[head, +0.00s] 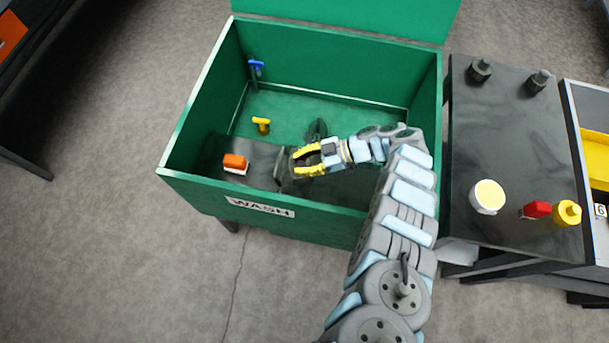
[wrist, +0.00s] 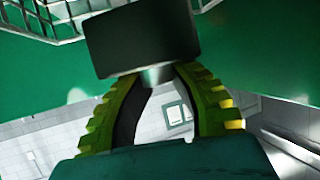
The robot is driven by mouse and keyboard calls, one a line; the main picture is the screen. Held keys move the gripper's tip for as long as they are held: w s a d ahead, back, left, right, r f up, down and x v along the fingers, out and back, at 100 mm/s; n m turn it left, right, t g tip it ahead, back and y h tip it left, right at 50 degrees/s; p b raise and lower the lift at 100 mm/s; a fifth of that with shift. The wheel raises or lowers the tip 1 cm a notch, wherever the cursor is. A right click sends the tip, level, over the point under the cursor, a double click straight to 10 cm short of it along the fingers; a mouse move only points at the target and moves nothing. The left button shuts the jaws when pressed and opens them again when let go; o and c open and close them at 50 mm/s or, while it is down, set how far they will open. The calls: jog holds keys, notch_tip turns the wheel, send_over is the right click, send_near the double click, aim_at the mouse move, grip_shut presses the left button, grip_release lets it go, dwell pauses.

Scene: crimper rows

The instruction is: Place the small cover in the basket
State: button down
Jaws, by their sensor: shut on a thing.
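My gripper (head: 294,162) is inside the green wash bin in the head view, with its yellow fingers pointing left. In the wrist view its ridged yellow-green fingers (wrist: 158,75) are shut on a dark block (wrist: 142,35) with a short grey stem between the fingertips. I take this block to be the small cover, but its shape is only partly clear. In the head view it is hard to tell from the dark surface behind it. A wire basket (wrist: 62,12) shows in part at the top left of the wrist view.
The green wash bin (head: 400,62) has tall walls around the arm. In it are a blue tap (head: 256,66), a yellow tap (head: 262,124) and an orange-and-white item (head: 236,163). A dark side table (head: 500,150) at right holds several small items, including a white round jar (head: 487,197).

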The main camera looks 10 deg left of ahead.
jog(key=shift+f+b, duration=2.35)
jog(key=shift+f, duration=0.9)
jog(key=shift+f, duration=0.15)
jog(key=c, duration=0.9)
grip_release()
jog(key=shift+c, duration=0.2)
jog(key=shift+r, duration=0.25)
